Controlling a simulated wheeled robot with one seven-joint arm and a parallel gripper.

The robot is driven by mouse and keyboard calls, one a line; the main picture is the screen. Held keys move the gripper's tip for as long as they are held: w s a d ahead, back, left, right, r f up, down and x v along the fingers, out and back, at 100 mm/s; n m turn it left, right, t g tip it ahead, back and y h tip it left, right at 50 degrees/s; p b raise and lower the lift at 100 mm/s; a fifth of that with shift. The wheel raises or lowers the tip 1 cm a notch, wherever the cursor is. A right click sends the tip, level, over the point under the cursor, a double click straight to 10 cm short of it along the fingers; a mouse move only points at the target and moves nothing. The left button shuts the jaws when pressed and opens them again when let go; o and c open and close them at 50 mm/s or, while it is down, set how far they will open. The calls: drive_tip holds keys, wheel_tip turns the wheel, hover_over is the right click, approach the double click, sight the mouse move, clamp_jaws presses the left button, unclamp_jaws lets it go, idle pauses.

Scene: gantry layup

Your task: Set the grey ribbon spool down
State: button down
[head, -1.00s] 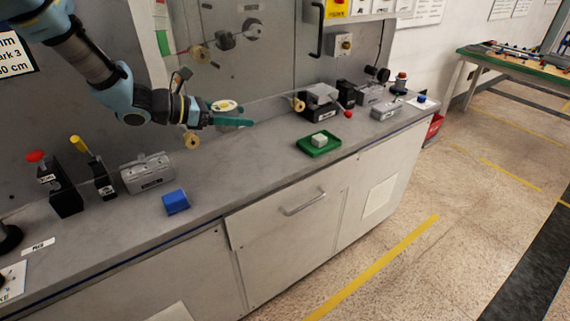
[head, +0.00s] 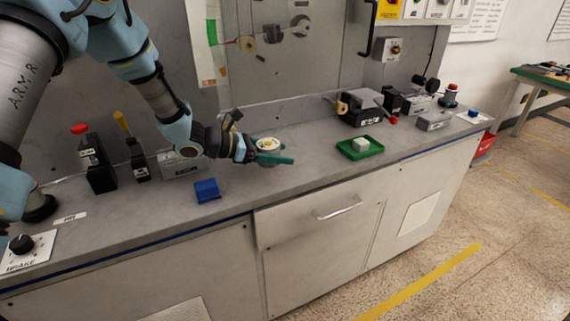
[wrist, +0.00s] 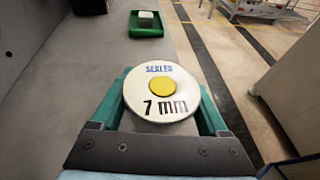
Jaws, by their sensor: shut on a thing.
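The grey ribbon spool (head: 268,144) is a short round drum with a pale top. The spool is upright and low over the grey counter (head: 310,160), between the blue block and the green tray. Whether its underside touches the counter is hidden.
A blue block (head: 207,190) lies to the left of my gripper. A green tray (head: 376,150) with a pale block (head: 361,143) is to the right. Black and grey devices (head: 361,106) stand behind the tray. The counter between my gripper and the tray is clear.

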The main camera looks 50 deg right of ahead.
sight(278, 174)
drive_tip(key=shift+f+p, duration=0.65)
drive_tip(key=shift+f, duration=1.65)
drive_tip(key=shift+f, duration=0.2)
unclamp_jaws()
drive_tip(key=shift+r, duration=0.15)
drive_tip(key=shift+w, duration=0.1)
drive_tip(key=b+v, duration=0.3)
drive_tip(key=v, duration=0.9)
drive_tip(key=shift+r, duration=0.1)
